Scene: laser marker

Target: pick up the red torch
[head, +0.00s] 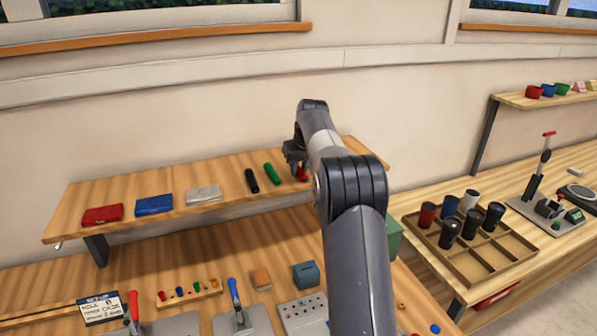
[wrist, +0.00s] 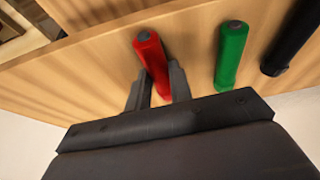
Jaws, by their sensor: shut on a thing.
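The red torch (wrist: 151,58) lies on the wooden wall shelf (wrist: 95,67) between the two fingers of my gripper (wrist: 160,88) in the wrist view. The fingers are shut on it. In the head view only a small part of the red torch (head: 302,174) shows beside my gripper (head: 295,160), at the right part of the shelf; my arm hides the rest. I cannot tell whether the torch is lifted off the shelf.
A green torch (wrist: 231,52) lies beside the red one, and a black torch (wrist: 296,40) beyond it. Red (head: 103,214), blue (head: 154,204) and silver (head: 203,193) cases lie further left on the shelf. A workbench (head: 60,275) with tools is below.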

